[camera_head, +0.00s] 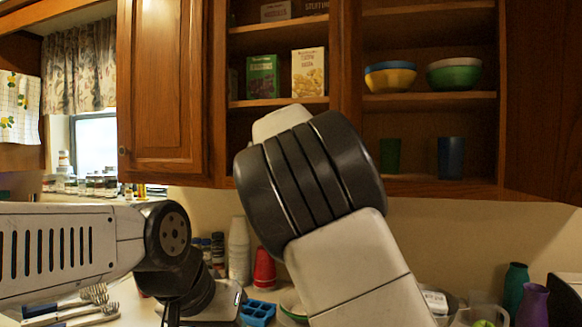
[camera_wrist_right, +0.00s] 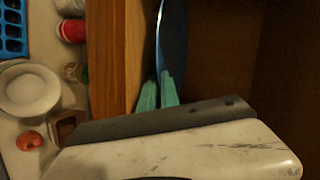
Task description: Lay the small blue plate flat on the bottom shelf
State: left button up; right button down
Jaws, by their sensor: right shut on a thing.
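The small blue plate (camera_wrist_right: 172,40) shows nearly edge-on in the right wrist view, pinched between the teal fingertips of my right gripper (camera_wrist_right: 158,92). It lies beside and roughly parallel to the wooden board of the bottom shelf (camera_wrist_right: 135,45); I cannot tell whether it touches it. In the head view my right arm hides the plate and the gripper's fingers, in front of the open cabinet. The bottom shelf (camera_head: 430,187) shows there to the right of the arm. My left gripper (camera_head: 185,300) is low over the counter, its fingers not clear.
A green cup (camera_head: 390,155) and a blue cup (camera_head: 451,157) stand on the bottom shelf at right. Bowls (camera_head: 453,75) and food boxes (camera_head: 309,72) stand on the shelf above. A cabinet door (camera_head: 165,85) is at left. The counter below is cluttered, with a red cup (camera_head: 264,269).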

jog(key=shift+f, duration=0.2)
jog(key=c, duration=1.6)
grip_release()
jog(key=shift+o, duration=0.4)
jog(key=shift+f, duration=0.15)
jog(key=shift+s, duration=0.15)
jog(key=shift+s+a, duration=0.1)
jog(key=shift+s, duration=0.25)
jog(key=r+v, duration=0.1)
jog(key=v, duration=0.6)
jog(key=shift+w, duration=0.15)
